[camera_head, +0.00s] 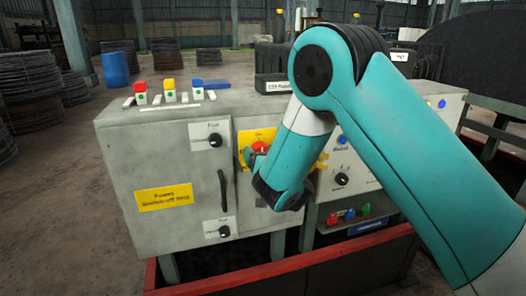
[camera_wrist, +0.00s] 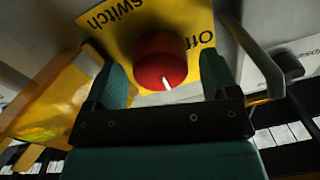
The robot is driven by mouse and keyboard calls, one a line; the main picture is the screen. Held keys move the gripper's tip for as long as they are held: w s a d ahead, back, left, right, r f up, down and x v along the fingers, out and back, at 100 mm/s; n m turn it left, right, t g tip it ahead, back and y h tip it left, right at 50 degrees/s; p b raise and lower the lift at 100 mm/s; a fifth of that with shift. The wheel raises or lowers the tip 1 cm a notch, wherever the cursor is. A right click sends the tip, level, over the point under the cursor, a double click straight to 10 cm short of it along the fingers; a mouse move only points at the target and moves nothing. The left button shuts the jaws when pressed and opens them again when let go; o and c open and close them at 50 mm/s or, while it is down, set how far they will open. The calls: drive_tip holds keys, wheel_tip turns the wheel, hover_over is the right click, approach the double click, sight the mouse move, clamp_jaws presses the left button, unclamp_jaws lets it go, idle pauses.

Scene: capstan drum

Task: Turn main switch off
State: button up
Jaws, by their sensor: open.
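The main switch is a red round knob (camera_head: 260,147) on a yellow plate on the front of the grey cabinet (camera_head: 170,160). In the wrist view the red knob (camera_wrist: 158,62) is large, with a short white mark on its lower edge. The yellow plate (camera_wrist: 120,22) reads "switch" and "Off". My gripper (camera_wrist: 164,72) is open, with one teal finger to each side of the knob. I cannot tell whether the fingers touch it. In the head view my gripper (camera_head: 256,160) is at the plate, and its wrist partly covers the plate.
A vertical door handle (camera_head: 223,190) and two black dials (camera_head: 215,140) sit left of the switch. The handle side also shows a yellow warning label (camera_head: 164,197). Red, yellow and blue switches stand on the cabinet top. A red rail (camera_head: 270,270) runs along the front below.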

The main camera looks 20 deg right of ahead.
drive_tip(key=c, duration=0.9)
drive_tip(key=shift+n, duration=0.4)
drive_tip(key=shift+a+n+g+h+p, duration=0.1)
drive_tip(key=shift+n+g+h+p, duration=0.2)
drive_tip(key=shift+n, duration=3.8)
drive_tip(key=shift+a+n+g+h+p, duration=0.1)
drive_tip(key=shift+n+h+p, duration=0.3)
drive_tip(key=shift+n, duration=3.7)
